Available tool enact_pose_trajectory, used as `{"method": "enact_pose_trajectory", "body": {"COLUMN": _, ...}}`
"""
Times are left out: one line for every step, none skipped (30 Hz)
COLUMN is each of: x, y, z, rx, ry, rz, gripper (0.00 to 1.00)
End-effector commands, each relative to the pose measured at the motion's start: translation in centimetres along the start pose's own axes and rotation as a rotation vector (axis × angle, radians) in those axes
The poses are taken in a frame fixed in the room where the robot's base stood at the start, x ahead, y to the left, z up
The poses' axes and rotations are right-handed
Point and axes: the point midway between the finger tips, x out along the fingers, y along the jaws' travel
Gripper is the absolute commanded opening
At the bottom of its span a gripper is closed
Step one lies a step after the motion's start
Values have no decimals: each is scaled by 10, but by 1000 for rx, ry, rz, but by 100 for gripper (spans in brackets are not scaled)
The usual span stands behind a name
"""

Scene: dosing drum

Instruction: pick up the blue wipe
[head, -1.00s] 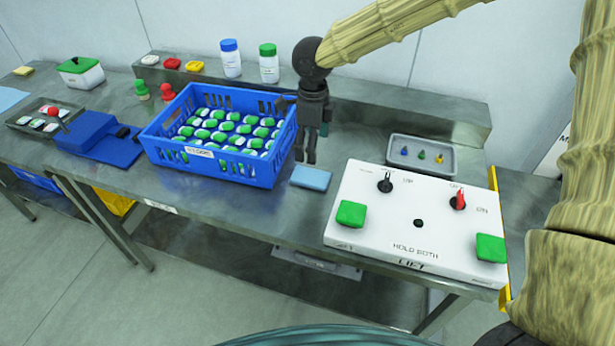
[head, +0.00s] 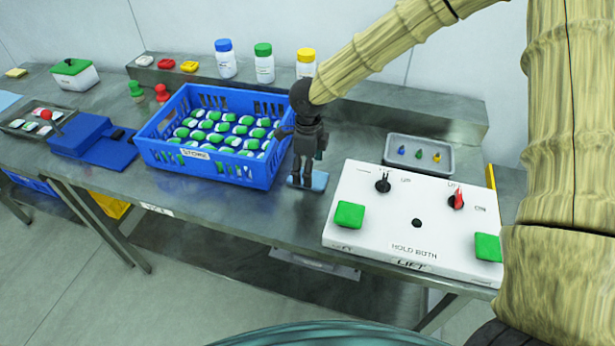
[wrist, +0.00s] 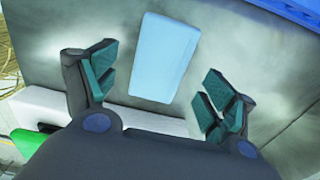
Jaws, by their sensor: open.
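The blue wipe (head: 319,181) lies flat on the steel bench between the blue crate and the white control box. In the head view my gripper hangs pointing down over it and hides much of it. In the wrist view the whole wipe (wrist: 165,58) shows as a pale blue rectangle. My gripper (wrist: 160,92) is open and empty, with its teal-padded fingers spread to the left and right of the wipe's near end. I cannot tell the exact height of the fingertips above the bench.
The blue crate (head: 215,171) of green-and-white items stands close on the left. The white control box (head: 375,236) with green buttons is close on the right. A grey tray (head: 398,166) with small coloured pegs sits behind it. Bottles stand on the back ledge.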

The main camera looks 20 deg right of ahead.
Motion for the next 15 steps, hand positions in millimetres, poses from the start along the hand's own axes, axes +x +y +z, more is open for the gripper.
{"method": "enact_pose_trajectory", "body": {"x": 5, "y": 0, "z": -1, "rx": 0, "ry": 3, "rz": 1, "gripper": 84}}
{"method": "enact_pose_trajectory", "body": {"x": 10, "y": 0, "z": -1, "rx": 0, "ry": 2, "rz": 1, "gripper": 84}}
{"method": "enact_pose_trajectory", "body": {"x": 15, "y": 0, "z": -1, "rx": 0, "ry": 3, "rz": 1, "gripper": 84}}
{"method": "enact_pose_trajectory", "body": {"x": 18, "y": 0, "z": 0, "rx": -1, "ry": 3, "rz": 1, "gripper": 84}}
{"method": "enact_pose_trajectory", "body": {"x": 20, "y": 0, "z": 0, "rx": -1, "ry": 2, "rz": 0, "gripper": 84}}
{"method": "enact_pose_trajectory", "body": {"x": 22, "y": 0, "z": 0, "rx": -1, "ry": 0, "rz": 0, "gripper": 84}}
{"method": "enact_pose_trajectory", "body": {"x": 24, "y": 0, "z": 0, "rx": -1, "ry": 0, "rz": 0, "gripper": 84}}
{"method": "enact_pose_trajectory", "body": {"x": 25, "y": -1, "z": 0, "rx": -1, "ry": 0, "rz": -1, "gripper": 84}}
{"method": "enact_pose_trajectory", "body": {"x": 26, "y": -1, "z": 0, "rx": -1, "ry": 0, "rz": -1, "gripper": 84}}
{"method": "enact_pose_trajectory", "body": {"x": 27, "y": -1, "z": 0, "rx": -1, "ry": 0, "rz": -1, "gripper": 84}}
{"method": "enact_pose_trajectory", "body": {"x": 27, "y": -1, "z": 0, "rx": -1, "ry": 0, "rz": 0, "gripper": 84}}
{"method": "enact_pose_trajectory", "body": {"x": 27, "y": -1, "z": 0, "rx": -1, "ry": 0, "rz": 0, "gripper": 84}}
{"method": "enact_pose_trajectory", "body": {"x": 27, "y": -1, "z": 0, "rx": -1, "ry": 0, "rz": 0, "gripper": 84}}
{"method": "enact_pose_trajectory", "body": {"x": 27, "y": 0, "z": 0, "rx": -1, "ry": 0, "rz": 0, "gripper": 84}}
{"method": "enact_pose_trajectory", "body": {"x": 27, "y": 0, "z": 0, "rx": -1, "ry": 0, "rz": 0, "gripper": 84}}
